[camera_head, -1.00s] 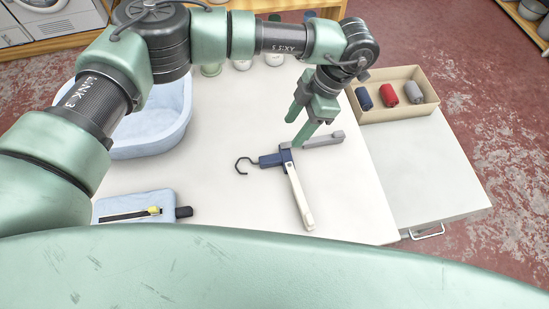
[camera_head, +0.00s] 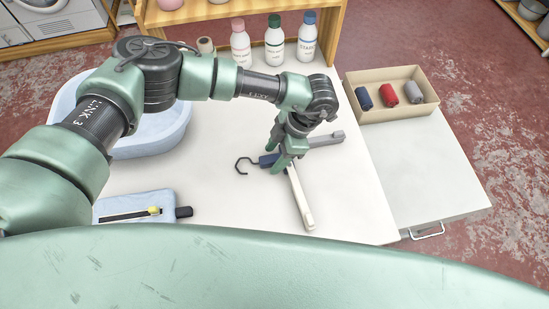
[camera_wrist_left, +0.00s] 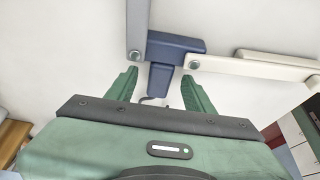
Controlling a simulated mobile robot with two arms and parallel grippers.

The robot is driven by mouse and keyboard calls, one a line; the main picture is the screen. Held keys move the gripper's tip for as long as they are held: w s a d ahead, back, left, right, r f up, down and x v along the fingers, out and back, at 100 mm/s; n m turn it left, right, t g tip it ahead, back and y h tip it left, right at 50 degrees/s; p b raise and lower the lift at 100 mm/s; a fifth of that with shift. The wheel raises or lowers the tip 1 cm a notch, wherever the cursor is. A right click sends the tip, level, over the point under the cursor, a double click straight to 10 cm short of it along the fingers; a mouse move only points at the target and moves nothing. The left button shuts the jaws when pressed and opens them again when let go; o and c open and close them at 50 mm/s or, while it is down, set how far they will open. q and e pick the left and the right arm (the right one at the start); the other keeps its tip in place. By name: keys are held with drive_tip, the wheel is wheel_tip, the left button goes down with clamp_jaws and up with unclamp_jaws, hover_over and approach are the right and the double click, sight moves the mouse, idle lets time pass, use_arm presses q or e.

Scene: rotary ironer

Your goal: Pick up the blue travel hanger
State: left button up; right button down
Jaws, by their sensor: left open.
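The blue travel hanger (camera_head: 267,160) lies on the white table. It has a dark hook at its left, a blue centre block, a grey arm (camera_head: 326,139) and a cream arm (camera_head: 300,197) folded out. My left gripper (camera_head: 280,165) is right over the blue block, pointing down, and partly hides it. In the left wrist view the open fingers (camera_wrist_left: 155,90) stand on either side of the narrow blue stem (camera_wrist_left: 160,80), with gaps on both sides. The hook is mostly hidden behind the gripper body there. My right gripper is not in view.
A pale blue basin (camera_head: 150,143) stands at the left. Several bottles (camera_head: 274,42) stand at the back. A tan box (camera_head: 398,111) with rolled cloths is at the right. The table's front right is clear.

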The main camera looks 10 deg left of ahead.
sight(269, 159)
use_arm(q)
clamp_jaws()
drive_tip(key=shift+r, duration=0.1)
wheel_tip(269, 159, up, 10)
idle(0.6)
wheel_tip(269, 159, down, 7)
drive_tip(key=shift+f, duration=0.1)
drive_tip(key=shift+f, duration=0.15)
idle(0.4)
drive_tip(key=shift+f, duration=1.15)
drive_tip(key=shift+f, duration=0.2)
